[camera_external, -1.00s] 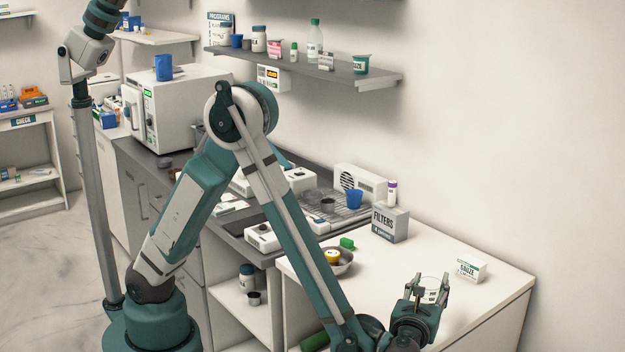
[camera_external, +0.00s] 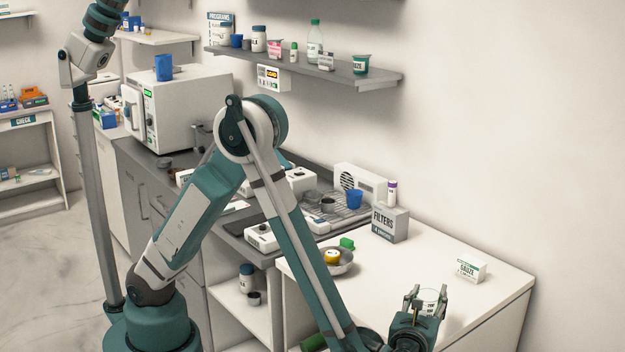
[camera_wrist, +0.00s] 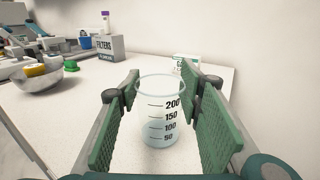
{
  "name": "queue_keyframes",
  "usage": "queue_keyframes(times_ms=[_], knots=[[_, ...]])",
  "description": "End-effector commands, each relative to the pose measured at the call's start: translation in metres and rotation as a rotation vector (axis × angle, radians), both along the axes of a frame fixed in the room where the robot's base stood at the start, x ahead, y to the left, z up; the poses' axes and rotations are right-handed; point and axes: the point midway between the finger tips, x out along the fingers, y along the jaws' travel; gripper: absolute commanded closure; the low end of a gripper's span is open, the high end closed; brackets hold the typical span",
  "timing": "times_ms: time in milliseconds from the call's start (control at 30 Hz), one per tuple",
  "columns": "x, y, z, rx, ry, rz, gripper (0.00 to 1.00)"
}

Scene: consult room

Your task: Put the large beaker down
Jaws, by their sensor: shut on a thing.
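The large beaker (camera_wrist: 160,112) is clear glass with dark marks up to 200 and some pale liquid in it. It is upright between the two green finger pads of my gripper (camera_wrist: 160,125) in the wrist view. My gripper is shut on it. In the outside view my gripper (camera_external: 427,300) holds the beaker (camera_external: 429,299) over the front part of the white counter (camera_external: 470,262). I cannot tell whether the beaker's base touches the counter.
A gauze box (camera_external: 467,269) stands behind the beaker to the right. The counter around the beaker is otherwise clear.

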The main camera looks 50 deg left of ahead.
Motion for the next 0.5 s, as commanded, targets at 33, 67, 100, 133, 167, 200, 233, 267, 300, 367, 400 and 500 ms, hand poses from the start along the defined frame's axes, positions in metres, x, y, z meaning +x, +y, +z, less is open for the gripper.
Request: queue_keyframes(times_ms=[33, 67, 100, 133, 167, 200, 233, 267, 300, 367, 400, 500], knots=[[0.0, 0.0, 0.0001, 0.0, 0.0, 0.0, 0.73], [0.0, 0.0, -0.0002, 0.0, 0.0, 0.0, 0.73], [0.0, 0.0, -0.0009, 0.0, 0.0, 0.0, 0.73], [0.0, 0.0, -0.0017, 0.0, 0.0, 0.0, 0.73], [0.0, 0.0, -0.0025, 0.0, 0.0, 0.0, 0.73], [0.0, 0.0, -0.0035, 0.0, 0.0, 0.0, 0.73], [0.0, 0.0, -0.0042, 0.0, 0.0, 0.0, 0.73], [0.0, 0.0, -0.0034, 0.0, 0.0, 0.0, 0.6], [0.0, 0.0, -0.0031, 0.0, 0.0, 0.0, 0.54], [0.0, 0.0, -0.0029, 0.0, 0.0, 0.0, 0.49], [0.0, 0.0, -0.0029, 0.0, 0.0, 0.0, 0.49], [0.0, 0.0, -0.0029, 0.0, 0.0, 0.0, 0.49]])
